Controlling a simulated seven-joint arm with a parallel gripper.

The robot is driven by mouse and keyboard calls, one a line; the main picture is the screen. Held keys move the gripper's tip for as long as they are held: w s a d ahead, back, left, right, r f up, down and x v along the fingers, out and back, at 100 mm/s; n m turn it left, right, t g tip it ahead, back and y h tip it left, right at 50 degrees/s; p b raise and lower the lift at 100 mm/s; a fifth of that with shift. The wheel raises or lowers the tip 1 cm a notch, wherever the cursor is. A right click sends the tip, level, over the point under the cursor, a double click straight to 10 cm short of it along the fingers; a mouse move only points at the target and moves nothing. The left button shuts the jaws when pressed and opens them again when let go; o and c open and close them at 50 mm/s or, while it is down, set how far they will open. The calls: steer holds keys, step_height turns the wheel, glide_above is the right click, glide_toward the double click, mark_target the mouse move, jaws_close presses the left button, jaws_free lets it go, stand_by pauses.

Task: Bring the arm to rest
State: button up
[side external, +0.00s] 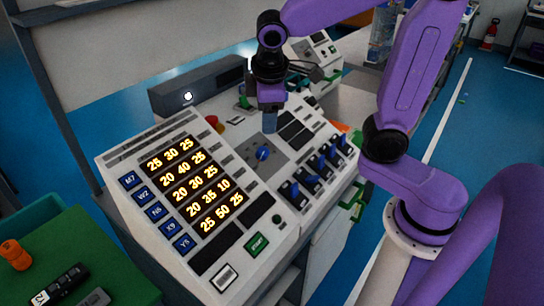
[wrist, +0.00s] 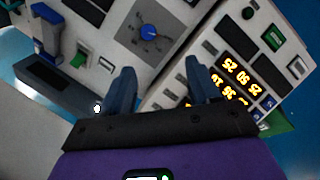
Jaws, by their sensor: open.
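My gripper (side external: 270,121) points down above the back part of the white control console (side external: 150,190), beyond the blue knob (side external: 262,153). In the wrist view, my gripper (wrist: 160,82) shows two dark blue fingers spread apart. The space between them is empty, and the console lies beneath. The blue knob also shows in the wrist view (wrist: 149,32), ahead of the fingertips and apart from them. My purple arm reaches in from the right.
The console carries lit number displays (side external: 190,185), a green button (side external: 257,245) and several blue switches (side external: 312,168). A dark bar-shaped box (side external: 196,86) stands behind it. A green table (side external: 85,250) with an orange object (side external: 15,255) is at the lower left.

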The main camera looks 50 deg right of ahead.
steer(key=s+f+n+g+y, duration=0.1)
steer(key=s+f, duration=0.1)
steer(key=s, duration=0.8)
steer(key=s+f+n+g+y, duration=0.1)
steer(key=s+f+n, duration=0.1)
steer(key=s, duration=0.8)
steer(key=shift+s+a+f+n+y, duration=0.2)
steer(key=shift+a+f+n+y, duration=0.15)
steer(key=shift+f, duration=0.2)
steer(key=shift+d, duration=0.1)
